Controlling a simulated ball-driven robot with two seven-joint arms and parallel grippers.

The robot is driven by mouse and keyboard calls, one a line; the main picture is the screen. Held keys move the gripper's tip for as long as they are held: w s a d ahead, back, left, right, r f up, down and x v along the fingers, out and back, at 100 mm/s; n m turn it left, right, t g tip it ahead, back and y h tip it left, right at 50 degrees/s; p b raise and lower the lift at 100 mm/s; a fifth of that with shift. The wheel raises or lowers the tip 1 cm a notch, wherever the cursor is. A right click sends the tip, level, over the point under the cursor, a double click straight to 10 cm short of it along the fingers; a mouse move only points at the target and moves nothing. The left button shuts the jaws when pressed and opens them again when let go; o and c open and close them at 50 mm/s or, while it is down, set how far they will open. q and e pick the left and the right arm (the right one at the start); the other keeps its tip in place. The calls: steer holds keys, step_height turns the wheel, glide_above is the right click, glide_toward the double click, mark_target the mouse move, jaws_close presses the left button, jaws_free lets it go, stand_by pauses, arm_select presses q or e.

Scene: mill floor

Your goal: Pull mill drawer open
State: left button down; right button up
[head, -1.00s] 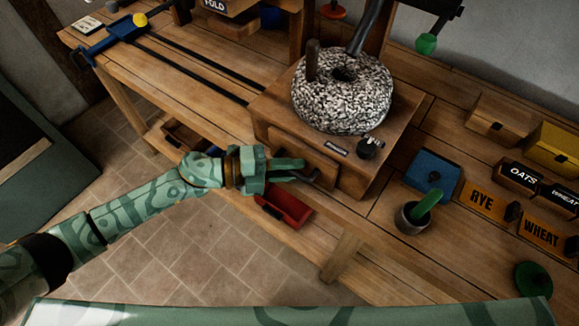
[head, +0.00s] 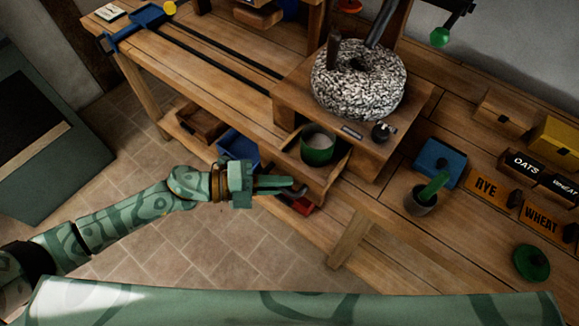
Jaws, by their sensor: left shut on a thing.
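The mill (head: 400,155) is a wooden box on the bench, with a round speckled stone (head: 358,92) on top. Its wooden drawer (head: 333,172) stands pulled out of the front of the box. A green cup (head: 318,150) with pale contents sits inside the drawer. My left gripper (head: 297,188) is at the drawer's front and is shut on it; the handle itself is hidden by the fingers. My right gripper is not in view.
A red bin (head: 301,206) and a blue bin (head: 238,148) are on the shelf below the bench. A blue box (head: 440,163) and a dark pot (head: 420,203) with a green handle stand right of the mill. Open tiled floor lies in front.

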arm_select(q)
steer(key=s+a+p, duration=0.1)
steer(key=s+a, duration=0.3)
steer(key=s, duration=0.2)
steer(key=shift+s+a, duration=0.15)
steer(key=shift+a, duration=0.2)
steer(key=c, duration=1.7)
jaws_free()
steer(key=shift+c, duration=0.2)
steer(key=s+a+r, duration=0.2)
steer(key=a, duration=1.4)
steer(key=shift+s+r+b, duration=0.15)
steer(key=shift+b, duration=0.15)
